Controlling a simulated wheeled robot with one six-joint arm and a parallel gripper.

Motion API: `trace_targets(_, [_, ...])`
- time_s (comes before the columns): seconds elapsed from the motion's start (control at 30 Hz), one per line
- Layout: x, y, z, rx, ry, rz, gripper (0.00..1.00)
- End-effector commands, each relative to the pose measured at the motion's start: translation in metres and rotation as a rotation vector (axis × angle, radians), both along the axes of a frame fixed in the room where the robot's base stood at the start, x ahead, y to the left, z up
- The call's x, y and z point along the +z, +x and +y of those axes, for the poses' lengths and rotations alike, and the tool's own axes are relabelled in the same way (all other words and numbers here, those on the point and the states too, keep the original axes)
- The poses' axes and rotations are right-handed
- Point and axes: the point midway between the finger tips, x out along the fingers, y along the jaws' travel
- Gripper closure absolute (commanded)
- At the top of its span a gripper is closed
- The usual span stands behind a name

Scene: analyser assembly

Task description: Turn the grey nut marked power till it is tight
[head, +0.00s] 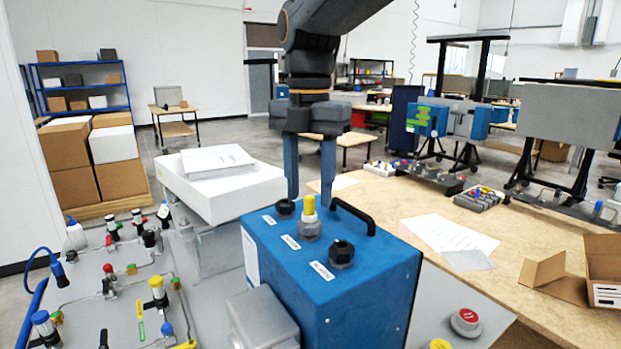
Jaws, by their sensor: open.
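The blue analyser box (330,290) has a row of three fittings on its top, each beside a small white label too small to read surely. The middle fitting is a grey nut (309,228) with a yellow plug (308,204) standing upright in it. A black fitting (285,207) is behind it and a dark nut (341,253) in front. My gripper (311,196) points down, open, with its two blue fingers apart above the box. The yellow plug shows between the fingertips; I cannot tell whether the fingers are around it or behind it.
A black handle (353,214) rises at the box's right rear edge. A panel with valves and tubes (120,300) lies at left. A white block with papers (218,187) stands behind. A red button (465,321) is at front right. The wooden table (390,200) holds papers and a carton.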

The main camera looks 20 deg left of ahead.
Motion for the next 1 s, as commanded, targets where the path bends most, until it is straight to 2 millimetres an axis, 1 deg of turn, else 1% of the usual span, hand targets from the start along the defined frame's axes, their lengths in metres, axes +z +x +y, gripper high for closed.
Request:
trace_targets(0.03, [-0.008, 0.0, 0.0, 0.0, -0.001, 0.001, 0.58])
trace_targets(0.3, [-0.037, 0.0, 0.0, 0.0, -0.001, 0.001, 0.58])
trace_targets(0.5, [-0.052, 0.001, 0.0, 0.0, -0.001, 0.0, 0.58])
trace_targets(0.7, [-0.058, 0.0, 0.0, 0.0, 0.0, 0.0, 0.58])
trace_targets(1.0, [-0.059, 0.0, 0.0, 0.0, 0.0, 0.0, 0.58])
